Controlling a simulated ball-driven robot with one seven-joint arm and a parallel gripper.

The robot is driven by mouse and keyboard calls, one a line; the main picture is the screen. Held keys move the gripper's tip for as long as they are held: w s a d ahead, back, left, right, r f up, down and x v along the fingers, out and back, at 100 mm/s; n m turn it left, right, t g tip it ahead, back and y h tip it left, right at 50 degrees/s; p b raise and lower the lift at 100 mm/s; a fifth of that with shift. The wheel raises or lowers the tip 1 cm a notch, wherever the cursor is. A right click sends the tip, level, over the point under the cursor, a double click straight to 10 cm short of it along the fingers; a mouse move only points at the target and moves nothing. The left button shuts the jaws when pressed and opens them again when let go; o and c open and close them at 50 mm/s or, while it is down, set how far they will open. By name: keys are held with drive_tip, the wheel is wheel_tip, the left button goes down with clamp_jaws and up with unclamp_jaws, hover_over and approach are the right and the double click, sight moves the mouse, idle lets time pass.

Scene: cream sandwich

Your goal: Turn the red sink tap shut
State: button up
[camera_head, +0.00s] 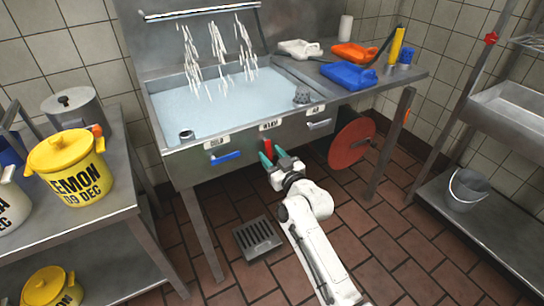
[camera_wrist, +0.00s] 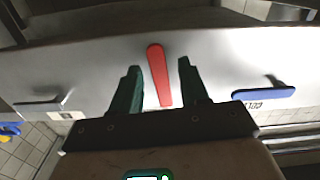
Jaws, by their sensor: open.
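The red tap handle (camera_head: 267,147) is on the front panel of the metal sink, below the middle label. In the wrist view the red handle (camera_wrist: 158,75) is a long bar, pointing nearly straight up and down the picture with a slight tilt. My gripper (camera_head: 272,155) is open in front of the panel. In the wrist view its two dark green fingers (camera_wrist: 159,78) stand one on each side of the red handle, with a gap visible on both sides. The handle's lower end is close to the gripper's dark body. The depth between fingertips and panel is unclear.
A blue handle (camera_head: 225,158) lies sideways left of the red one, and a grey handle (camera_head: 319,124) lies to its right. The basin (camera_head: 200,100) holds water. A red disc (camera_head: 352,145) hangs under the counter. A floor drain (camera_head: 257,238) lies below.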

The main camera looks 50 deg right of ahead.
drive_tip(key=shift+c, duration=0.3)
clamp_jaws()
idle(0.4)
